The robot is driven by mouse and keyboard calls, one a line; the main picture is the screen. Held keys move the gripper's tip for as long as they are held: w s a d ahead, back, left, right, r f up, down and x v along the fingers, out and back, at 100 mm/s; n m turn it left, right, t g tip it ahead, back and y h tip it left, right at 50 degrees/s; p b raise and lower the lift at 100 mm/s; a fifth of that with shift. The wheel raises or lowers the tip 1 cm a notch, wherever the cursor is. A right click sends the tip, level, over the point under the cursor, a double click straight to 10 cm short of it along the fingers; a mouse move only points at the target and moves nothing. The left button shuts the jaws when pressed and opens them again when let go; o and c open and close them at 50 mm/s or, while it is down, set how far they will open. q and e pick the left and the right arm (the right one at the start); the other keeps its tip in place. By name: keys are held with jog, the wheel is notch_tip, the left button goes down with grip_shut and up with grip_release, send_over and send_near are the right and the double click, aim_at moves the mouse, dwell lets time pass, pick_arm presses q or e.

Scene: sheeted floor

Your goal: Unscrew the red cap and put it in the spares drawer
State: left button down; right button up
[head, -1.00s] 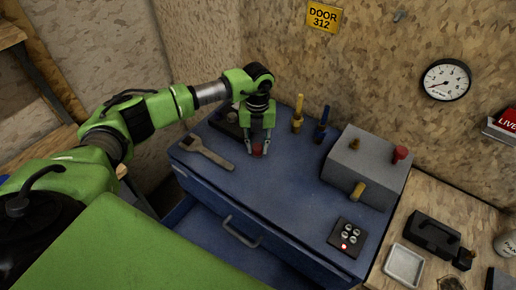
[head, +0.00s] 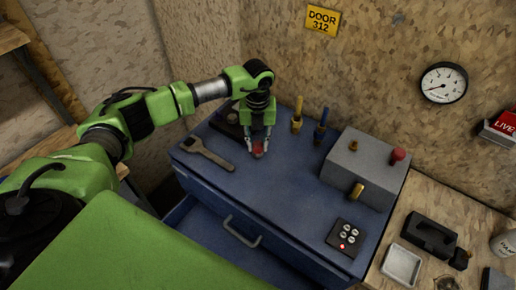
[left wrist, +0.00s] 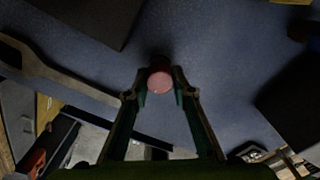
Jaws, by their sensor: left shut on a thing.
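The red cap (head: 259,149) is between the fingertips of my left gripper (head: 259,145), low over the blue cabinet top (head: 285,185). In the left wrist view the cap (left wrist: 160,80) shows as a round pinkish-red face, with a fingertip against each side. My left gripper points down and is shut on it. What lies beneath the cap is hidden, so I cannot tell whether it touches anything. A drawer (head: 181,213) stands partly open at the cabinet's lower left. My right gripper is not in view.
A wrench (head: 208,155) lies left of the gripper. A yellow-handled tool (head: 297,122) and a blue-handled tool (head: 320,132) stand behind. A grey box (head: 362,172) with a red knob (head: 398,155) and a small button panel (head: 344,237) are to the right. The cabinet's front middle is clear.

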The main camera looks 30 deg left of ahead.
aim_at(257, 144)
pick_arm(q)
jog(key=shift+r+p, duration=0.9)
jog(key=shift+r, duration=0.55)
jog(key=shift+r, duration=0.2)
jog(key=shift+r+p, duration=1.35)
jog(key=shift+r, duration=0.6)
